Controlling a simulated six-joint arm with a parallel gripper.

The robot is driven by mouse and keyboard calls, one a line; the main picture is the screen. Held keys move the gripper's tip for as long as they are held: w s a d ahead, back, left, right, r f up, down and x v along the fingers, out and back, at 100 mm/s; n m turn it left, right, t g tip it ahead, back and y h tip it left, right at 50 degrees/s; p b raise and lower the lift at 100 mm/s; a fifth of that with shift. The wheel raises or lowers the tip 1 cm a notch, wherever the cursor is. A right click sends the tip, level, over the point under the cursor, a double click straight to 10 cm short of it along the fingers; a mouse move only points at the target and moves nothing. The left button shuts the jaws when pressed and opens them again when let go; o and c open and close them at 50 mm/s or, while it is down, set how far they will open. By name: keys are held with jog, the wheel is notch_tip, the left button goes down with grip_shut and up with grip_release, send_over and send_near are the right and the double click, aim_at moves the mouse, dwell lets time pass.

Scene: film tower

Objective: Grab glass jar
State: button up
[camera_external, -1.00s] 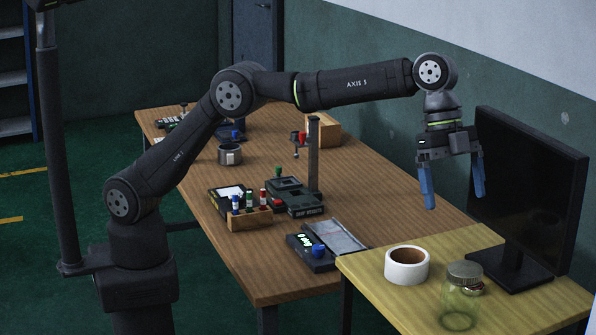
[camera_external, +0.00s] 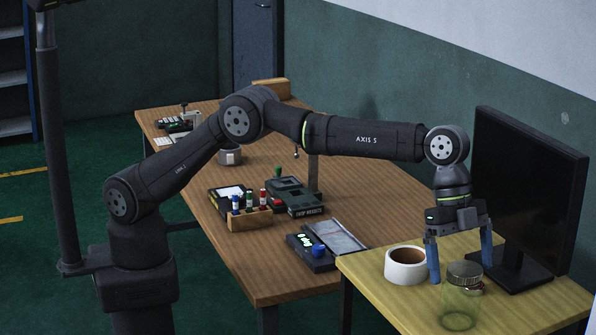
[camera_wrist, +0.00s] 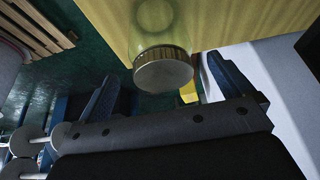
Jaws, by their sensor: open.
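The glass jar (camera_external: 459,303) is greenish and clear with a grey metal lid. It stands upright near the front edge of the yellow-topped table (camera_external: 393,303). My gripper (camera_external: 460,270) points down with its two blue fingers apart, just behind and above the jar, and holds nothing. In the wrist view the jar's lid (camera_wrist: 162,70) shows between the two fingers, with my gripper (camera_wrist: 165,85) open around that line of sight. Whether a finger touches the jar cannot be told.
A white tape roll (camera_external: 406,266) stands close left of my gripper. A black monitor (camera_external: 528,190) stands close on the right. The wooden bench (camera_external: 262,275) holds several devices.

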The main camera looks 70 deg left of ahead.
aim_at(465, 285)
jog(key=x, duration=0.4)
jog(key=shift+w+d+f, duration=0.1)
jog(key=shift+d+f, duration=0.1)
jog(key=shift+f, duration=0.1)
jog(key=c, duration=1.2)
jog(key=shift+r, duration=0.1)
